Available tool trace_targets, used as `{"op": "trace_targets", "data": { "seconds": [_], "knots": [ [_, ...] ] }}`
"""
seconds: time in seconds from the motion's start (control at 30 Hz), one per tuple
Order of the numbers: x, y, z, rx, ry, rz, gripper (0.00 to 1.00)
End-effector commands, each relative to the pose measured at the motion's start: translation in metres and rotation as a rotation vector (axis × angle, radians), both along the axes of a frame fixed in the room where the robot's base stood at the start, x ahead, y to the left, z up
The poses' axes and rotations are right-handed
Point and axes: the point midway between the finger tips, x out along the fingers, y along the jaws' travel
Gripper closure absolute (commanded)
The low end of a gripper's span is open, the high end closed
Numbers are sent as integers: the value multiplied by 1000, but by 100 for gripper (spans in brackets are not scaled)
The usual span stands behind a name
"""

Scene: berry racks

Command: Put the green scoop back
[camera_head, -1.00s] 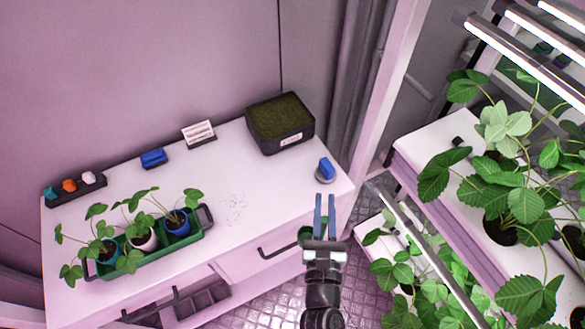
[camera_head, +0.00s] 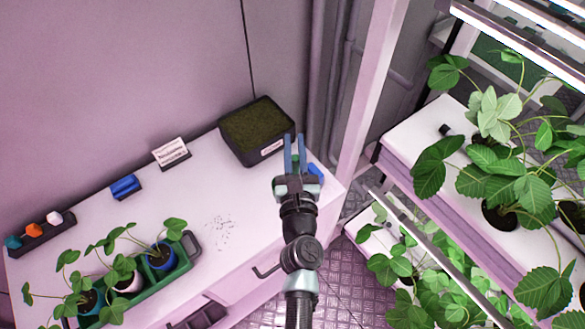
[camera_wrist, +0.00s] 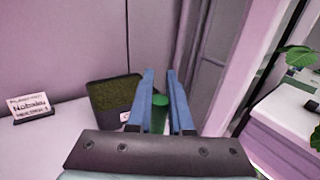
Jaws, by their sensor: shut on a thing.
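My gripper (camera_head: 294,152) is over the right end of the white counter, in front of the black tub of dark green-brown material (camera_head: 292,127). In the wrist view, my two blue fingers (camera_wrist: 161,100) are shut on the green scoop (camera_wrist: 159,112), of which only a green rounded end shows between them. The rest of the scoop is hidden by my gripper. In the head view only a bit of green shows at the fingers. A blue object (camera_head: 316,171) on the counter is just right of my gripper, partly hidden by it.
On the counter (camera_head: 205,200) are a green tray (camera_head: 187,268) of potted plants, a white sign (camera_head: 171,151), a blue block (camera_head: 126,187) and a dark rack (camera_head: 40,238) with coloured knobs. A post and plant shelves (camera_head: 405,150) stand to the right. The counter's middle is mostly clear.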

Motion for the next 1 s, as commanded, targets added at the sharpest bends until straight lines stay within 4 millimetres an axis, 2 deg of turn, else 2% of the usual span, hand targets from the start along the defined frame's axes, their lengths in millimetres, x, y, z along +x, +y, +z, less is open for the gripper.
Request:
{"op": "trace_targets", "data": {
  "seconds": [0.03, 0.27, 0.5, 0.93, 0.97, 1.0],
  "knots": [
    [0, 0, -8, -1, -1, 1, 100],
    [0, 0, -18, -1, -1, 1, 100],
    [0, 0, -47, -1, -2, 1, 100],
    [0, 0, -50, -1, -2, 2, 100],
    [0, 0, -49, -1, -1, 1, 76],
    [0, 0, -49, -1, -1, 1, 69]
  ]
}}
